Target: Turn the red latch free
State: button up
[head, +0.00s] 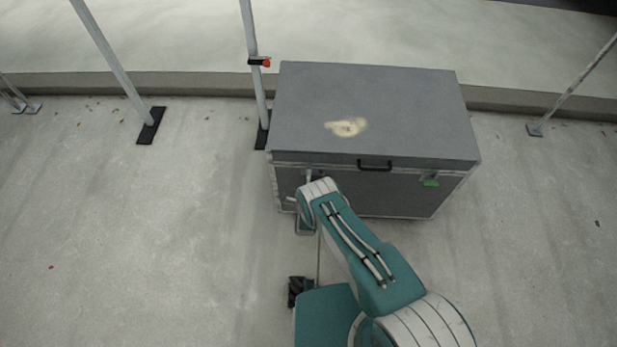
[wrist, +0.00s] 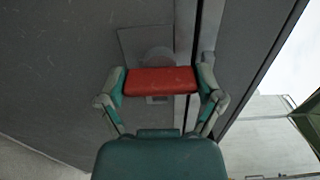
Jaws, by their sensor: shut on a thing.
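The red latch (wrist: 160,81) shows in the wrist view as a red bar in front of a round metal boss and plate on the dark case front. My gripper (wrist: 161,88) has a finger at each end of the red bar and is shut on it. In the head view my arm reaches to the left front of the grey case (head: 375,100), where my own wrist hides the red latch. The case lid looks closed. A green latch (head: 431,183) sits at the right of the case front, and a black handle (head: 375,164) is at the front middle of the lid.
A pole with a red knob (head: 267,63) stands just left of the case. Another pole foot (head: 151,126) is further left, and one more (head: 535,129) is at the right. A low ledge (head: 200,83) runs behind.

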jog(key=shift+s+d+f, duration=0.15)
jog(key=shift+d+f, duration=0.05)
jog(key=shift+f, duration=0.05)
jog(key=o, duration=0.9)
jog(key=shift+c, duration=0.2)
jog(key=s, duration=1.2)
jog(key=shift+a, duration=0.25)
